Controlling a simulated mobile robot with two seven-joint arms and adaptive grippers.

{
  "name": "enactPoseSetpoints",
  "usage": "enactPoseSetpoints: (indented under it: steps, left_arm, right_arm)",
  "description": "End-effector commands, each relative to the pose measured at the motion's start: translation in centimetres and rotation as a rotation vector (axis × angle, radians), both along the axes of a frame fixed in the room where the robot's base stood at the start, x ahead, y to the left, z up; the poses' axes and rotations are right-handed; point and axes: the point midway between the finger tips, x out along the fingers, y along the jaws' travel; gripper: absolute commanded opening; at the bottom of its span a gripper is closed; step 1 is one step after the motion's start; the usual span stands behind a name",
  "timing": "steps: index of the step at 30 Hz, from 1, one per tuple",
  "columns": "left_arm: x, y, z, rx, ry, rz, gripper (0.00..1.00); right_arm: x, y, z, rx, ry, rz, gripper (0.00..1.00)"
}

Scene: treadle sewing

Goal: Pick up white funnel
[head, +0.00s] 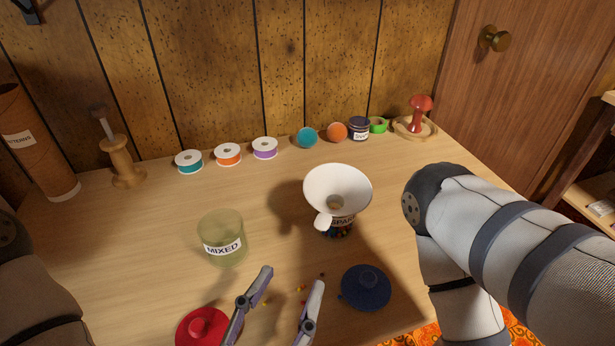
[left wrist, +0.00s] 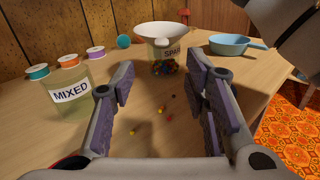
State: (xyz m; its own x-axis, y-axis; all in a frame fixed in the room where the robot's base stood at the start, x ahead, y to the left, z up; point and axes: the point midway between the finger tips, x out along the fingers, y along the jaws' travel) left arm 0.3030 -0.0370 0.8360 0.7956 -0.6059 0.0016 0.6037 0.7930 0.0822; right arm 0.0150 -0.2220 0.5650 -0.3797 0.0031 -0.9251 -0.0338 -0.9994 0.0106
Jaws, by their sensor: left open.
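The white funnel (head: 350,186) sits mouth up on a clear jar labelled SPARE (head: 337,226), which holds small coloured pieces. A white tab sticks out from its rim on the near side. The funnel (left wrist: 160,31) also shows at the top middle of the left wrist view, above the jar (left wrist: 164,66). My left gripper (head: 291,278) is open and empty, in front of the jar and apart from it. In the left wrist view the funnel and jar lie beyond and between its fingers. My right arm comes in at the right, but its gripper is out of sight.
A MIXED cup (head: 222,240) stands left of the jar. A blue lid (head: 366,287) and red lid (head: 203,328) lie near the front, with loose beads between. Spools (head: 228,154) line the back. A blue pan (left wrist: 232,43) stands right of the jar.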

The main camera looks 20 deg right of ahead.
Motion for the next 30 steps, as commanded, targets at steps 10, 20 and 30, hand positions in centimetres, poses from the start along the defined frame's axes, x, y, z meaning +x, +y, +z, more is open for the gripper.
enactPoseSetpoints:
  steps: [10,20,30]
  left_arm:
    - [4.9,-3.6,-0.2,0.0,0.0,0.002,0.42]
    - [9.3,-6.5,0.1,0.0,-0.002,0.002,0.42]
    - [9.6,-6.8,0.0,-0.001,0.003,0.001,0.24]
  right_arm:
    - [-2.8,-0.1,-3.4,-0.001,0.086,0.003,0.4]
    - [-2.2,-0.1,-2.7,-0.001,0.07,0.003,0.4]
    - [-2.2,-0.1,-2.7,-0.001,0.07,0.003,0.4]
